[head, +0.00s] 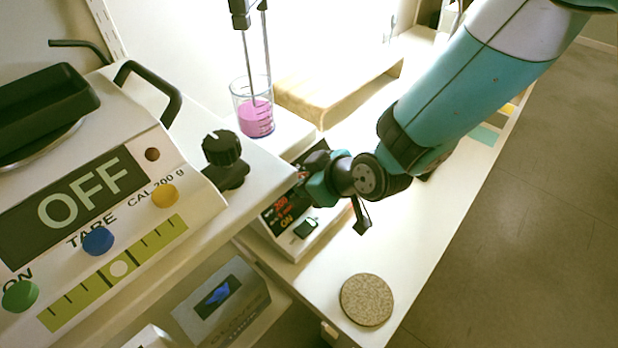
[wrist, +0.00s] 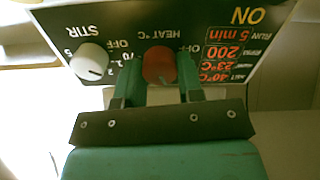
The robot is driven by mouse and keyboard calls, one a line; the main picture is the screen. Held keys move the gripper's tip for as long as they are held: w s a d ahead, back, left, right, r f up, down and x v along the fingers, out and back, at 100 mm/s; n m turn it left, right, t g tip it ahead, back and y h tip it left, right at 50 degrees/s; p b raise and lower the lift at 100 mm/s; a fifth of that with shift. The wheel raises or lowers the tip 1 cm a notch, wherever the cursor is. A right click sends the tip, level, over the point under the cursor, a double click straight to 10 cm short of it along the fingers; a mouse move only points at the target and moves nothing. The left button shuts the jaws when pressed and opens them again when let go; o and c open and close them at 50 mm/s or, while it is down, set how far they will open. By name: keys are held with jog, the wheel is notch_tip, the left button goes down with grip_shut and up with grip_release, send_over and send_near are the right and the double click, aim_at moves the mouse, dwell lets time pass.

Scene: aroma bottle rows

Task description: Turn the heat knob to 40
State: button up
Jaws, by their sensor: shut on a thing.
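The red heat knob (wrist: 159,62) sits on the dark front panel (wrist: 215,25) of the hotplate, upside down in the wrist view. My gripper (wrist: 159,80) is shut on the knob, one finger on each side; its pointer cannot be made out. The panel display (wrist: 228,50) shows ON, RUN 5 min, 200, 23°C and what looks like 40°C. In the head view my gripper (head: 312,182) is at the hotplate's front (head: 285,212) and hides the knob. A beaker (head: 254,112) of pink liquid stands on the hotplate, with metal rods reaching into it.
The white stir knob (wrist: 92,60) is beside the heat knob. A large balance (head: 100,215) reading OFF stands at left in the head view, near a black knob (head: 222,150). A round speckled pad (head: 367,300) lies on the otherwise clear front bench.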

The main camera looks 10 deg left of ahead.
jog(key=o, duration=0.9)
jog(key=b+v, duration=0.4)
jog(key=v, duration=1.3)
jog(key=shift+d+r, duration=0.1)
jog(key=shift+r, duration=0.1)
jog(key=s+d+r+m+g+h+p, duration=0.1)
jog(key=s+d+r+m+p, duration=0.1)
jog(key=s+d+r+p, duration=0.1)
jog(key=s+d+r+m+g+h+p, duration=0.1)
jog(key=s+d+r+m+g+p, duration=0.1)
jog(key=s+d+r+p, duration=0.2)
jog(key=s+d+r+m+g+h+p, duration=0.2)
jog(key=s+d+r+p, duration=0.1)
jog(key=d+r, duration=0.2)
notch_tip(320, 180, up, 3)
jog(key=shift+s+f+m, duration=0.1)
jog(key=shift+s+m, duration=0.05)
jog(key=shift+m, duration=0.15)
